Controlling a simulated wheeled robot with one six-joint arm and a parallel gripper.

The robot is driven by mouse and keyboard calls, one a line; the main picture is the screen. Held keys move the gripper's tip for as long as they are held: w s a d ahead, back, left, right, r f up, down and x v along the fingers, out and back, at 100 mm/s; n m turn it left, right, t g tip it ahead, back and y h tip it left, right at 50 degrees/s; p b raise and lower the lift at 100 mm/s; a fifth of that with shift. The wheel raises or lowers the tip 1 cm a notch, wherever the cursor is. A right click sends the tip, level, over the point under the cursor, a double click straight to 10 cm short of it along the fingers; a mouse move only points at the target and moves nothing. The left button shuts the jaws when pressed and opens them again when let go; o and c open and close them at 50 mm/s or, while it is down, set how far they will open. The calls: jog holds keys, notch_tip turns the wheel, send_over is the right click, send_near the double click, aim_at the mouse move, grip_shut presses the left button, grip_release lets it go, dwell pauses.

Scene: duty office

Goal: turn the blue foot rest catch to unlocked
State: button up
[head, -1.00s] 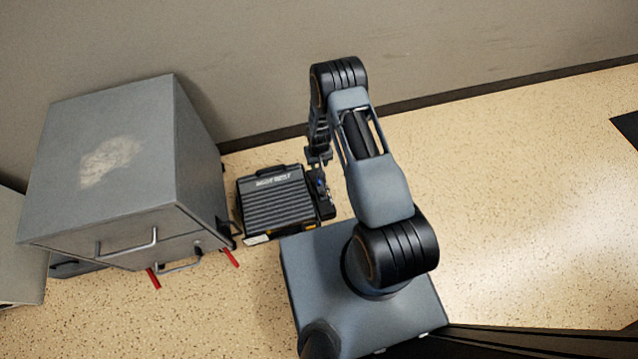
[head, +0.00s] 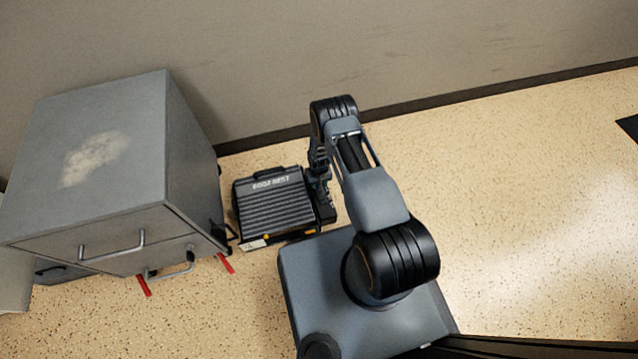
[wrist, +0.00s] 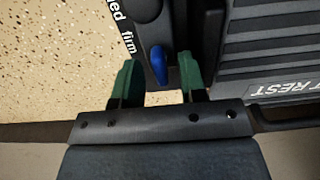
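The foot rest (head: 275,208) is a black ribbed unit on the floor, marked "FOOT REST". Its blue catch (wrist: 158,66) shows in the wrist view as a small rounded lever on the dark side housing. The white word "firm" and a cut-off word ending in "ed" are printed beside it. My gripper (wrist: 161,72) is open, with green fingertips on either side of the blue catch and gaps visible between. In the head view my gripper (head: 325,196) is at the foot rest's right side and hides the catch.
The wall (head: 450,45) runs behind both.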

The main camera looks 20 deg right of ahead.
jog(key=shift+f, duration=0.1)
jog(key=shift+c, duration=0.3)
grip_shut()
jog(key=n+b, duration=0.1)
jog(key=n, duration=0.3)
jog(key=shift+b, duration=0.35)
jog(key=n+b, duration=0.1)
jog(key=n, duration=0.4)
jog(key=n+b, duration=0.1)
jog(key=n, duration=0.3)
jog(key=shift+n, duration=0.4)
jog(key=shift+n+b, duration=0.5)
jog(key=shift+n, duration=1.5)
jog(key=shift+o, duration=0.3)
grip_release()
